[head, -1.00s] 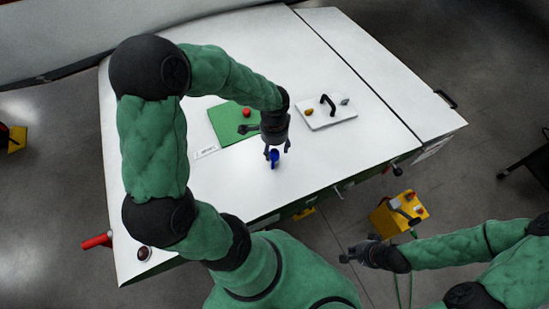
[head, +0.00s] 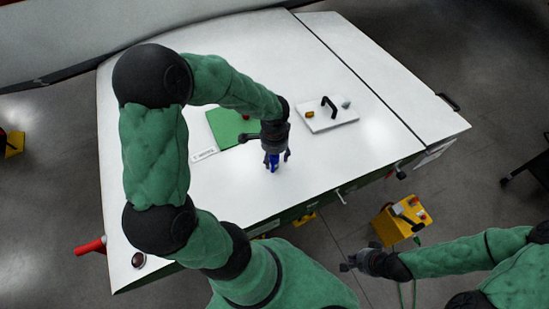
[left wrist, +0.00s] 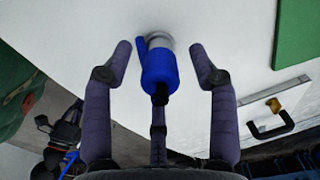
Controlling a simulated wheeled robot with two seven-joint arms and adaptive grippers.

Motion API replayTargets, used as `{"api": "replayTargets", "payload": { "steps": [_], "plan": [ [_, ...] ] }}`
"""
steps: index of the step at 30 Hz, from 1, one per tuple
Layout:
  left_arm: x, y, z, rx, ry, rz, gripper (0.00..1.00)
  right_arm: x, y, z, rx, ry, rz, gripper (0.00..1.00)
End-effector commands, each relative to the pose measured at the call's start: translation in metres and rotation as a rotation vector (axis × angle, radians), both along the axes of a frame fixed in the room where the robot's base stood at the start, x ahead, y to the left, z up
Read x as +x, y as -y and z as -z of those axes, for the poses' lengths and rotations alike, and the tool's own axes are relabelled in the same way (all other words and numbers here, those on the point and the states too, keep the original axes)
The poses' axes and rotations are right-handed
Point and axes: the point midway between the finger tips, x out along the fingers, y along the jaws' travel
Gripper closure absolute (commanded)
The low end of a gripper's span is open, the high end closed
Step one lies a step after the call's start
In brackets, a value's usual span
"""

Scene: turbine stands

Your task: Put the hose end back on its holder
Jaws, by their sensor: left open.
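A blue piece (head: 274,162) with a side tab, probably the hose end, stands on the white table. In the left wrist view the blue piece (left wrist: 158,72) has a grey metal ring at the table and a black near end. My left gripper (head: 276,156) is open above the table. In the left wrist view its fingers (left wrist: 160,52) are apart on both sides of the blue piece, with visible gaps. My right gripper (head: 349,262) hangs empty off the table's front edge; its fingers are too small to judge. I cannot pick out the holder or a hose joined to the piece.
A white board (head: 343,122) with a black handle lies to the right. A yellow box (head: 392,225) stands on the floor near the right arm.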

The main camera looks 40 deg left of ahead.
Motion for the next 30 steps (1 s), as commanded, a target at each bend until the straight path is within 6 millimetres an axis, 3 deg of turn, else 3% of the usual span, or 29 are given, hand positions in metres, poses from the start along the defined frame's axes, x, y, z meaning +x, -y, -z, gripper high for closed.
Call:
{"api": "replayTargets", "payload": {
  "steps": [4, 10, 30],
  "plan": [
    [0.0, 0.0001, 0.0001, 0.0, 0.0, 0.0, 0.44, -0.0001, 0.0, 0.0002, 0.0, 0.0, 0.0, 1.0],
    [0.0, 0.0001, 0.0001, 0.0, 0.0, 0.0, 1.0, 0.0, 0.0, 0.0002, 0.0, 0.0, 0.0, 1.0],
    [0.0001, 0.0, -0.0085, 0.0, 0.0, 0.0, 1.0, -0.0001, 0.0, -0.0065, 0.0, 0.0, 0.0, 1.0]
  ]
}}
